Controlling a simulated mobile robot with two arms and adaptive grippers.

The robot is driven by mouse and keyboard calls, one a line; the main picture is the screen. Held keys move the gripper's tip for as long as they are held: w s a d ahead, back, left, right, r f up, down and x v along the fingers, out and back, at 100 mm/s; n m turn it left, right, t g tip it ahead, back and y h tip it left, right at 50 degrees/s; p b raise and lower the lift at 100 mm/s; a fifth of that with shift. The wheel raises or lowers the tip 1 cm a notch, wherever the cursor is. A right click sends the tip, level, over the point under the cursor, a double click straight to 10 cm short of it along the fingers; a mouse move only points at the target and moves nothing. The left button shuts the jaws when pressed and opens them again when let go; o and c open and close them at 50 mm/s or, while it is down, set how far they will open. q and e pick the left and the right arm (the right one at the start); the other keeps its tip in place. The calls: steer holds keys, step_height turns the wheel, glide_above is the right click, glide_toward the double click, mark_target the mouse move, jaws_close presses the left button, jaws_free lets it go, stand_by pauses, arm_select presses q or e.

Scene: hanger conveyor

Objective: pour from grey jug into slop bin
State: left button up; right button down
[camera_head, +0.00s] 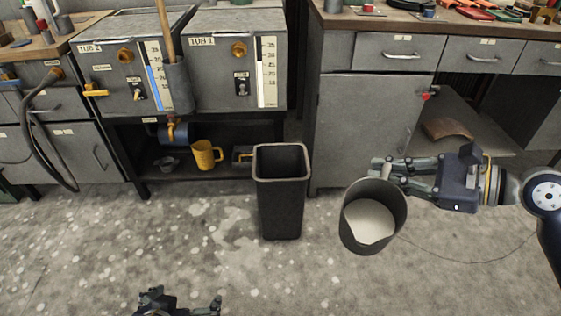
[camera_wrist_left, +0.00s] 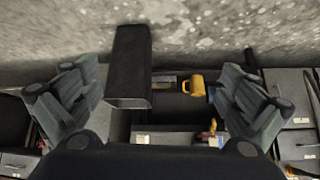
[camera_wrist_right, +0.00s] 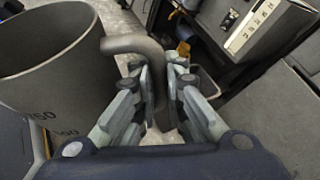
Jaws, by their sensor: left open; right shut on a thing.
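The grey jug (camera_head: 372,217) hangs in the air at the right of the head view, with a pale off-white content inside. My right gripper (camera_head: 385,172) is shut on its handle; in the right wrist view the fingers close around the handle (camera_wrist_right: 152,70) beside the jug body (camera_wrist_right: 50,65). The slop bin (camera_head: 280,190), a tall dark open bin, stands on the floor left of the jug and apart from it. The bin also shows in the left wrist view (camera_wrist_left: 130,65). My left gripper (camera_head: 178,302) is open and empty at the bottom of the head view.
Two grey tubs (camera_head: 236,65) with level gauges stand on a bench behind the bin. A yellow jug (camera_head: 206,155) and a blue one (camera_head: 176,134) are at the shelf below. A grey cabinet (camera_head: 362,130) stands behind the held jug. The floor in front is clear.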

arm_select(q)
steer(key=shift+w+r, duration=0.15)
steer(key=shift+w, duration=0.15)
arm_select(e)
steer(key=shift+w+r, duration=0.1)
arm_select(q)
steer(key=shift+w, duration=0.1)
steer(key=shift+w+d+r+t+h+b, duration=0.15)
steer(key=shift+w+r+t, duration=0.2)
steer(key=shift+w, duration=0.25)
steer(key=shift+w+d+r+t+h+b, duration=0.1)
steer(key=shift+w+r+t, duration=0.25)
steer(key=shift+w, duration=0.25)
steer(key=shift+w+d+r+t+h+b, duration=0.15)
steer(key=shift+w+r+t, duration=0.2)
steer(key=shift+w, duration=0.25)
arm_select(e)
steer(key=shift+w+f, duration=0.25)
steer(key=shift+w, duration=0.4)
arm_select(q)
steer(key=shift+w+d+r, duration=0.1)
steer(key=shift+w+r, duration=0.15)
steer(key=shift+w, duration=0.05)
arm_select(e)
steer(key=shift+w, duration=0.1)
